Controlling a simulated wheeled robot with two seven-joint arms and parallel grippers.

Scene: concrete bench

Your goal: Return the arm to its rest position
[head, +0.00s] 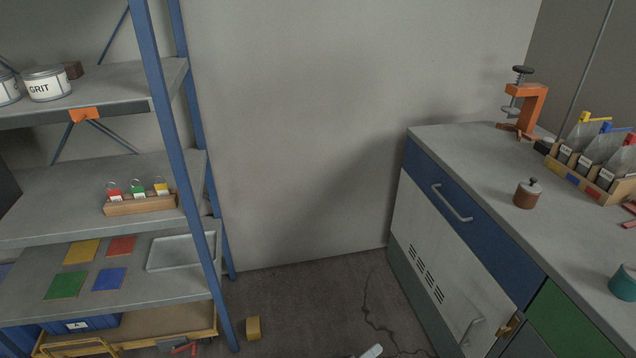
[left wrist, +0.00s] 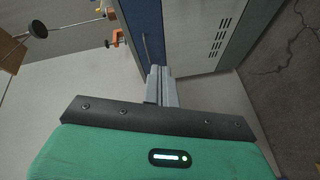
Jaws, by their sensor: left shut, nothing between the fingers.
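My left gripper (left wrist: 161,88) shows in the left wrist view as two grey fingers pressed together beyond the green wrist housing. It is shut and empty, in front of the bench cabinet (left wrist: 190,30) and apart from anything I can make out. In the head view only a small pale tip of my left gripper (head: 372,351) shows at the bottom edge, low over the dark floor (head: 310,310). The rest of the left arm is out of the picture. My right gripper is in neither view.
A blue-posted shelf rack (head: 165,120) stands on the left, with a yellow block (head: 253,328) on the floor beside it. Floor between is mostly clear.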

